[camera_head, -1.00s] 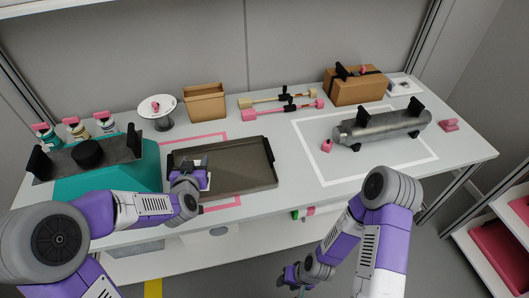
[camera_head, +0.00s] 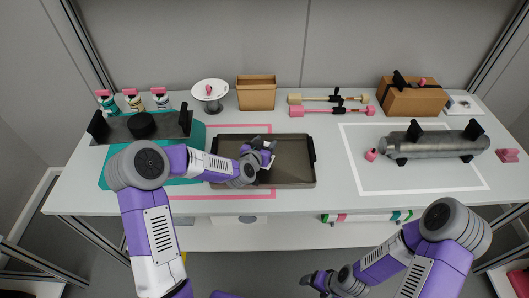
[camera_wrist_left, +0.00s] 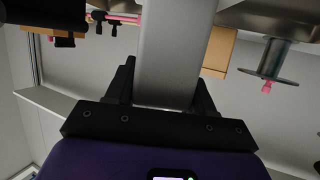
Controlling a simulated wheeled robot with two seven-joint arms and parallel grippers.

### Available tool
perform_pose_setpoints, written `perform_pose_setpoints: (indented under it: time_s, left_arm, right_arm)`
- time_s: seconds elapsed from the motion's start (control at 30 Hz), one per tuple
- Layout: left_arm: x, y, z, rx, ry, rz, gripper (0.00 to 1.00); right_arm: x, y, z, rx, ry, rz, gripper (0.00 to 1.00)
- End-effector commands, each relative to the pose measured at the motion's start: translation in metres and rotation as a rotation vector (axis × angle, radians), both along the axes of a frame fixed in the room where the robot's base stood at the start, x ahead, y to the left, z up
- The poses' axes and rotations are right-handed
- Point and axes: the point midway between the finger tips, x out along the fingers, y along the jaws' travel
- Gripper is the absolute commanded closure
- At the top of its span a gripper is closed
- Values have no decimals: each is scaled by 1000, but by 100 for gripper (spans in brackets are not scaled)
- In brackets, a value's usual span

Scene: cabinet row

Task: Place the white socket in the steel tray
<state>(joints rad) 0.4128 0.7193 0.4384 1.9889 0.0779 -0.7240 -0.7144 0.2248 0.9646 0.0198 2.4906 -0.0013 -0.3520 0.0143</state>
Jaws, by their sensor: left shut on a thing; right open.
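The steel tray (camera_head: 307,178) is a shallow dark grey-brown tray lying left of the table's middle. In the left wrist view the block (camera_wrist_left: 176,55) looks pale grey and sits between the two black fingers. The fingers hide part of it in the head view, and I cannot tell whether it touches the tray floor. My right gripper (camera_head: 316,281) is open and low in front of the table, away from the tray.
A teal stand (camera_head: 198,140) with a black disc (camera_head: 141,124) is left of the tray. A white round stand (camera_head: 210,90) and an open cardboard box (camera_head: 256,94) are behind. A metal cylinder (camera_head: 433,146) lies right.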

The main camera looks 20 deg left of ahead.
Motion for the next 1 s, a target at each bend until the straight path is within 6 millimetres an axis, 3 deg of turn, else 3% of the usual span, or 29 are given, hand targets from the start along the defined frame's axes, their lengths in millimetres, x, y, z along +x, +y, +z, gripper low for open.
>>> perform_pose_setpoints:
  time_s: [0.3,0.7,0.73,0.87,1.0]
  left_arm:
    - [0,0,-38,-1,1,0,81]
    - [0,0,-42,2,-2,-1,81]
    - [0,0,-42,1,0,0,44]
    - [0,0,-41,1,0,0,24]
    - [0,0,-41,1,0,0,21]
  right_arm:
    - [0,0,-12,0,0,0,22]
    - [0,0,-16,0,0,0,22]
    - [0,0,-15,0,0,0,22]
    - [0,0,-14,0,0,0,22]
    - [0,0,-14,0,0,0,22]
